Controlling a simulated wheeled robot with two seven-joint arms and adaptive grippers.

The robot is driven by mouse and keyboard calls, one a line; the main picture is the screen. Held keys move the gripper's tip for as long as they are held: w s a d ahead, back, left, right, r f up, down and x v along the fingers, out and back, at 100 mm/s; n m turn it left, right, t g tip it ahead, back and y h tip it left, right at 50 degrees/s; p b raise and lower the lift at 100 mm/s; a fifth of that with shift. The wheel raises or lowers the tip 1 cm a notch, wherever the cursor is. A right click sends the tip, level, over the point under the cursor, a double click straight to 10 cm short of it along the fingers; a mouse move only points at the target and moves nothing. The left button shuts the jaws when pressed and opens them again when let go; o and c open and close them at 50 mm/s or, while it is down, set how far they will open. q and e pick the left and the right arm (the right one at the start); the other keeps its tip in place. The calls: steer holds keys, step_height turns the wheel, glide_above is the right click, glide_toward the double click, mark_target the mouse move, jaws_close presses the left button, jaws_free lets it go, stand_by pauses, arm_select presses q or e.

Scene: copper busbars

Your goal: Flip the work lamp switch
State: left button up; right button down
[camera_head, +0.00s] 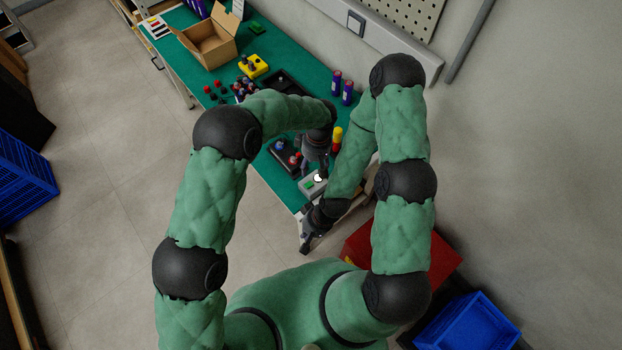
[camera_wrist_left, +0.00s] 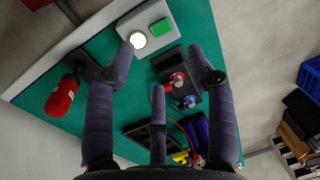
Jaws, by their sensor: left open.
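The switch box is a light grey box (camera_head: 309,190) at the near end of the green bench. It carries a green rocker switch (camera_wrist_left: 162,28) and a round white lamp (camera_wrist_left: 139,41) that looks bright. Both also show in the head view, the lamp (camera_head: 318,178) close to my left gripper. My left gripper (camera_head: 316,168) is open and empty above the box, its fingers spread. In the left wrist view one fingertip overlaps the lamp's edge; I cannot tell whether it touches. My right gripper (camera_head: 308,242) hangs low by the bench's near end; its fingers are too small to read.
A black box with red and blue knobs (camera_wrist_left: 178,83) stands beside the switch box. A red cylinder (camera_wrist_left: 62,96) stands nearby. A cardboard box (camera_head: 208,42) and a yellow box (camera_head: 254,66) are farther along the bench. A red cabinet (camera_head: 440,255) stands beyond the near end.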

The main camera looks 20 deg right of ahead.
mark_target(309, 185)
arm_select(q)
steer(key=f, duration=0.7)
steer(key=a+f, duration=0.1)
steer(key=f, duration=0.2)
steer(key=shift+s+a+f+b, duration=0.1)
steer(key=shift+s+f+b, duration=0.05)
steer(key=shift+f+b, duration=0.15)
steer(key=shift+r, duration=0.1)
jaws_close()
